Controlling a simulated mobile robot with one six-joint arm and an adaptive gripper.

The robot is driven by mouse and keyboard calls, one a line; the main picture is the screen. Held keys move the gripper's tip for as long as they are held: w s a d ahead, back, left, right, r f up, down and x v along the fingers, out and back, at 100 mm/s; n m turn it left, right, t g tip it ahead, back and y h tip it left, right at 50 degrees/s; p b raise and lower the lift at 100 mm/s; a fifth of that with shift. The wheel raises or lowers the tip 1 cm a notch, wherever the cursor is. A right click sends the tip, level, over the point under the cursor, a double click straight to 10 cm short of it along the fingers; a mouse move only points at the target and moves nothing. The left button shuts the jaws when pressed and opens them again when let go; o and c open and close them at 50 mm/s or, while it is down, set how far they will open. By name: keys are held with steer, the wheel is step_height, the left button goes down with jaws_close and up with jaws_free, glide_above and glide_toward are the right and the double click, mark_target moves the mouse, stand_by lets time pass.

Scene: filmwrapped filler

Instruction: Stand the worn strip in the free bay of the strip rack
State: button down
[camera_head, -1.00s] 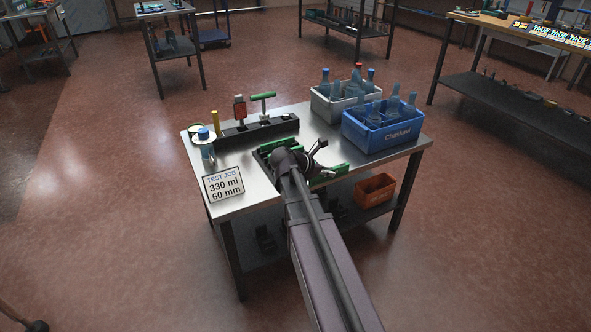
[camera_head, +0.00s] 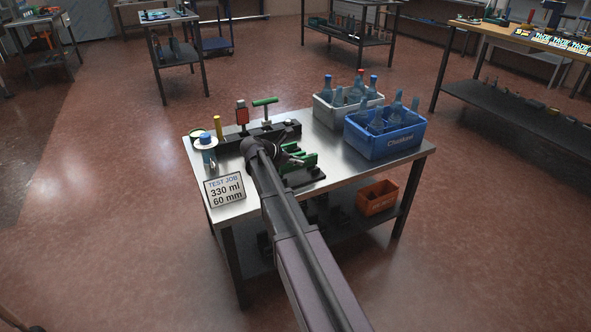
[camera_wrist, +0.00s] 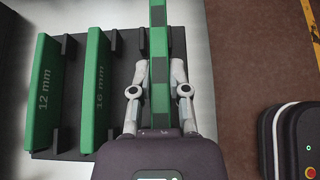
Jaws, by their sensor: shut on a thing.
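The worn strip (camera_wrist: 159,50) is green with dark patches. In the wrist view it runs upright in the picture between the two fingers of my gripper (camera_wrist: 158,95), which is shut on it. The black strip rack (camera_wrist: 72,75) lies below. Its two other green strips, marked 12 mm (camera_wrist: 43,95) and 16 mm (camera_wrist: 95,95), are to the left of the held strip. The held strip is over the rack's right part, roughly parallel to them; its lower edge and any contact are hidden. In the head view the rack (camera_head: 310,180) is partly behind my arm.
A blue crate (camera_head: 388,147) and a grey crate (camera_head: 326,113) of bottles stand at the back right. A black fixture block (camera_head: 232,144) runs along the back left. A job sign (camera_head: 225,190) stands front left. The table's front right is clear.

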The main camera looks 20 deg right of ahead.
mark_target(295, 168)
steer(key=shift+w+a, duration=0.15)
steer(key=shift+w, duration=0.25)
steer(key=shift+f+b, duration=1.8)
steer(key=shift+f, duration=0.15)
steer(key=c, duration=0.6)
jaws_free()
steer(key=shift+r, duration=0.2)
